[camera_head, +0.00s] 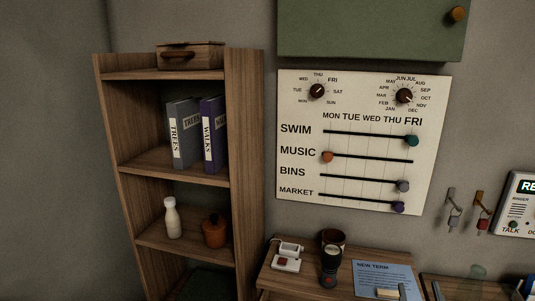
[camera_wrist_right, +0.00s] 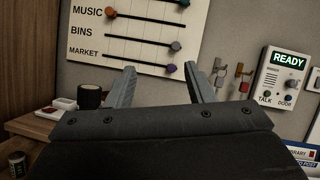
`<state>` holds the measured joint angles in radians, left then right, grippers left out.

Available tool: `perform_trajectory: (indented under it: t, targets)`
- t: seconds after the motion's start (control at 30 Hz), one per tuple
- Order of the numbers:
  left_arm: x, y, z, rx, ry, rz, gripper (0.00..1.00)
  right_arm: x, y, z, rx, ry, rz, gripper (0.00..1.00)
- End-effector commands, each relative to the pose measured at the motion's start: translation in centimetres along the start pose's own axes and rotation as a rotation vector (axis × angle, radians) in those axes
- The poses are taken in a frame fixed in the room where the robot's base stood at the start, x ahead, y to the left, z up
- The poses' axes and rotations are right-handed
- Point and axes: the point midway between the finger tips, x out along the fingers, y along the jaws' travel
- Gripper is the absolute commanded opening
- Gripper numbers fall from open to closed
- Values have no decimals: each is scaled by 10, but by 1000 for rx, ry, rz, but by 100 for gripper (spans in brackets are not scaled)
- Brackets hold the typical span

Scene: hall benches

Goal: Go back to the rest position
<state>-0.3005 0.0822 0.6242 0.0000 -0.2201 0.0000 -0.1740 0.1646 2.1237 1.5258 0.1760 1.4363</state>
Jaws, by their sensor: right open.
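My right gripper (camera_head: 477,289) shows at the bottom right edge of the head view, with its two grey fingers apart. In the right wrist view the same gripper (camera_wrist_right: 160,82) is open, with nothing between its fingers. Its fingers point toward the wall below the white schedule board (camera_head: 350,142), which also shows in the wrist view (camera_wrist_right: 150,28). My left gripper is in neither view.
A flashlight (camera_head: 329,268) stands on the bench. Key hooks (camera_head: 483,208) and an intercom (camera_wrist_right: 283,80) are on the wall. A green cabinet (camera_head: 365,28) hangs above.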

Motion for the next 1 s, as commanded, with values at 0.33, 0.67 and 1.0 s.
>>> perform_trajectory:
  t: [0.33,0.67,1.0]
  targets:
    - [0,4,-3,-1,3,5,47,-29,47,10,-485,-67,275,48]
    - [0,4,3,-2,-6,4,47,-116,102,-34,-1352,-180,843,48]
    - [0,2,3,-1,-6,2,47,-237,62,-101,-2011,-280,1633,48]
